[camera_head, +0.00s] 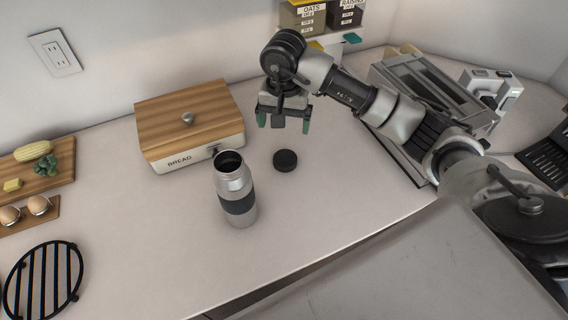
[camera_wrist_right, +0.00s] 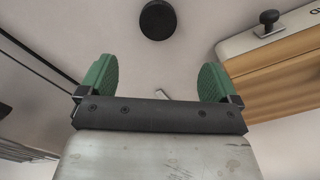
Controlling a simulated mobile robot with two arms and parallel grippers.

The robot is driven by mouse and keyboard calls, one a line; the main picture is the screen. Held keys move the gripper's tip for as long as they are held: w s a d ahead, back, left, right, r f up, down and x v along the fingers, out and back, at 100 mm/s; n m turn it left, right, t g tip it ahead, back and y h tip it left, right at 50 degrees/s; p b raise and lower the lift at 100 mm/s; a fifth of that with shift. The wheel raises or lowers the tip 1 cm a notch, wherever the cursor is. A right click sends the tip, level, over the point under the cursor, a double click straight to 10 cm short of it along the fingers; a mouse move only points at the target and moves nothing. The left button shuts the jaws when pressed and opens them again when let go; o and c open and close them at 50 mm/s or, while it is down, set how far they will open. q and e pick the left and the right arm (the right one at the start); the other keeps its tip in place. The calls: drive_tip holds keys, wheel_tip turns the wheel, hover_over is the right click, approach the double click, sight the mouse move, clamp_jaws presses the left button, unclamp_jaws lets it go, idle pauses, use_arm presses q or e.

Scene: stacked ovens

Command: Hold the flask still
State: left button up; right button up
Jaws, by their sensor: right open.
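The flask (camera_head: 236,190) is a steel bottle with a dark band around its middle. It stands upright on the counter with its mouth open. A round black lid (camera_head: 285,160) lies on the counter to the right of the flask; it also shows in the right wrist view (camera_wrist_right: 156,20). My right gripper (camera_head: 284,121) is open and empty, with green finger pads, above the counter behind the lid. It also shows in the right wrist view (camera_wrist_right: 159,80), with nothing between its fingers. It is apart from the flask. My left gripper is not in view.
A bread box (camera_head: 198,156) with a wooden top stands behind the flask. At the left are a wooden board (camera_head: 50,181) with food, eggs (camera_head: 38,205) and a black round rack (camera_head: 42,284). A grey appliance (camera_head: 425,85) stands at the right.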

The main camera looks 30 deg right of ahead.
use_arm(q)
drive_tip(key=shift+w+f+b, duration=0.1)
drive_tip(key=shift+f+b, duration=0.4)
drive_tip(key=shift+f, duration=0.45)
use_arm(e)
drive_tip(key=shift+f, duration=0.9)
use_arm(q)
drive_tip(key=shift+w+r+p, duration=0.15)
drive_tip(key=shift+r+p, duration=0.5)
use_arm(e)
hover_over(284, 157)
drive_tip(key=shift+f, duration=2.8)
